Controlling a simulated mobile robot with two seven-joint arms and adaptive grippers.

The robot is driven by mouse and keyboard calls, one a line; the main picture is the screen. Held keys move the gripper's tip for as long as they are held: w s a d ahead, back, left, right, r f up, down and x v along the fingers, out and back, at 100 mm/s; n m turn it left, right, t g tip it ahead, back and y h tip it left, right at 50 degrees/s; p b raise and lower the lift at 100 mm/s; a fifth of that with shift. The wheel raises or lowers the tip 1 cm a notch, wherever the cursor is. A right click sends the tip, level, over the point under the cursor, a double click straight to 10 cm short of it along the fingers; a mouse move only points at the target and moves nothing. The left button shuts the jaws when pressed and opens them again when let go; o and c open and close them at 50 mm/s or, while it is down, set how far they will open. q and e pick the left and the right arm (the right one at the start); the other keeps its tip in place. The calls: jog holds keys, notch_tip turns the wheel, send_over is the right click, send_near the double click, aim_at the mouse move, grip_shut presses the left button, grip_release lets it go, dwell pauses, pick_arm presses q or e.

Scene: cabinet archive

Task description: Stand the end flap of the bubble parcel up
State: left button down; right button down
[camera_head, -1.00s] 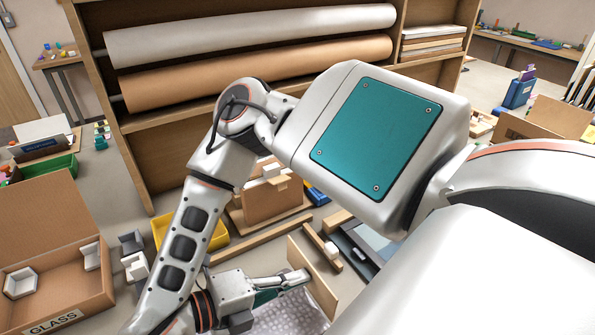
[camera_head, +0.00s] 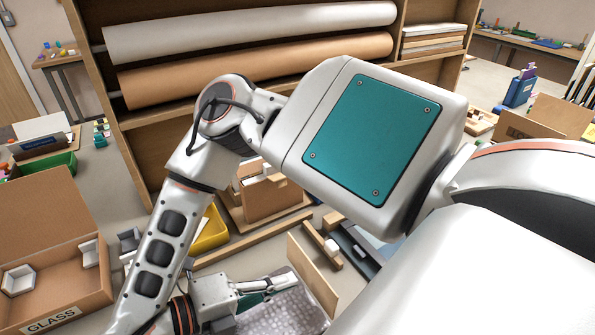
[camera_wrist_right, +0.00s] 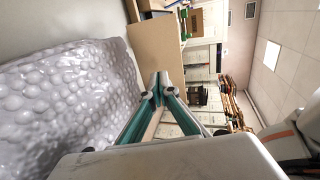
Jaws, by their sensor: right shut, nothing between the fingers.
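The bubble parcel (camera_head: 284,312) is a grey, bubbled wrap at the bottom of the head view, partly hidden by my right arm. It fills the left of the right wrist view (camera_wrist_right: 65,100). I cannot make out its end flap as a separate part. My right gripper (camera_head: 292,281), with teal finger pads, is shut and empty at the parcel's far edge in the head view. In the wrist view its fingertips (camera_wrist_right: 159,84) meet just right of the parcel, in front of a tan board. I cannot tell whether they touch the wrap. My left gripper is not in view.
An upright tan board (camera_head: 312,274) stands close beside the parcel and fingertips. Left are an open GLASS carton (camera_head: 85,300) and a yellow tray (camera_head: 211,234). A wooden rail (camera_head: 250,241) and a cardboard holder (camera_head: 272,200) lie behind. Paper rolls (camera_head: 250,65) fill the back shelf.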

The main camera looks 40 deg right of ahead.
jog(key=shift+w+a+b, duration=0.25)
jog(key=shift+a+b, duration=0.05)
jog(key=shift+a, duration=0.7)
jog(key=shift+w+a+b, duration=0.25)
jog(key=shift+a+b, duration=0.05)
jog(key=shift+a, duration=0.7)
notch_tip(320, 180, up, 10)
